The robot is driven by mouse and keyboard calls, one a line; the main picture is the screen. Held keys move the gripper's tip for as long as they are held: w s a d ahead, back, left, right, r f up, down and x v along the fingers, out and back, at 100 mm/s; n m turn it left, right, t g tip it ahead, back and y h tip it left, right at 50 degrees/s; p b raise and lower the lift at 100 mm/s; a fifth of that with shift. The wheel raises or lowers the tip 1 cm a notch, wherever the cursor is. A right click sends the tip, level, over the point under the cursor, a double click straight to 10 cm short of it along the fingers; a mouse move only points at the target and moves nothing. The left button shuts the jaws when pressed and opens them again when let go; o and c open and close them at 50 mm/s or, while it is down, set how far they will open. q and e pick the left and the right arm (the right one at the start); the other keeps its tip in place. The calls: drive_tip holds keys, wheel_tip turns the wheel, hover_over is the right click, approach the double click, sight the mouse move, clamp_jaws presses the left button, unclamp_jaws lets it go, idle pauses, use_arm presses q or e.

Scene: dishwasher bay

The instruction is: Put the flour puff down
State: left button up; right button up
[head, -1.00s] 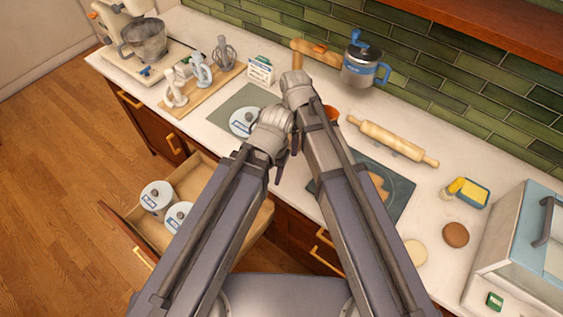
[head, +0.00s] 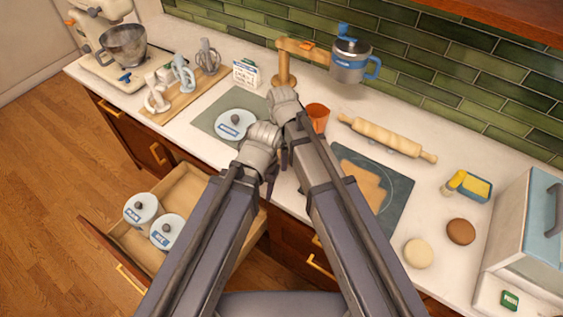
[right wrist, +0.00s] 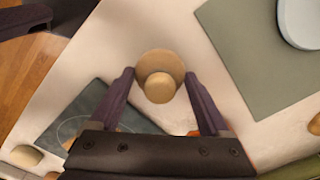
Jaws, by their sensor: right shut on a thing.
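The flour puff (right wrist: 160,82), a round tan piece with a knob on top, is between the fingers of my right gripper (right wrist: 160,74) in the right wrist view. That gripper is shut on it, over pale worktop between the green mat (right wrist: 240,55) and the dark slate board (right wrist: 80,110). Whether the puff touches the worktop is unclear. In the head view my arms hide the puff and the right fingers. My left gripper (head: 270,180) is over the counter's front edge; its fingers show only in part.
A lidded white canister (head: 235,123) stands on the green mat. An orange cup (head: 318,116) and a rolling pin (head: 388,137) are behind my right arm. Dough lies on the slate board (head: 395,205). The open drawer (head: 185,190) at left holds two canisters.

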use_arm(q)
drive_tip(key=shift+f+b, duration=0.85)
drive_tip(key=shift+f, duration=0.5)
use_arm(e)
drive_tip(key=shift+f, duration=1.35)
drive_tip(key=shift+f, duration=0.2)
drive_tip(key=o, duration=1)
use_arm(q)
drive_tip(key=shift+f, duration=0.15)
drive_tip(key=shift+r, duration=0.2)
use_arm(e)
drive_tip(key=shift+r, duration=0.2)
wheel_tip(320, 180, up, 12)
drive_tip(key=p, duration=1.2)
drive_tip(key=shift+r, duration=0.1)
use_arm(q)
wheel_tip(320, 180, up, 12)
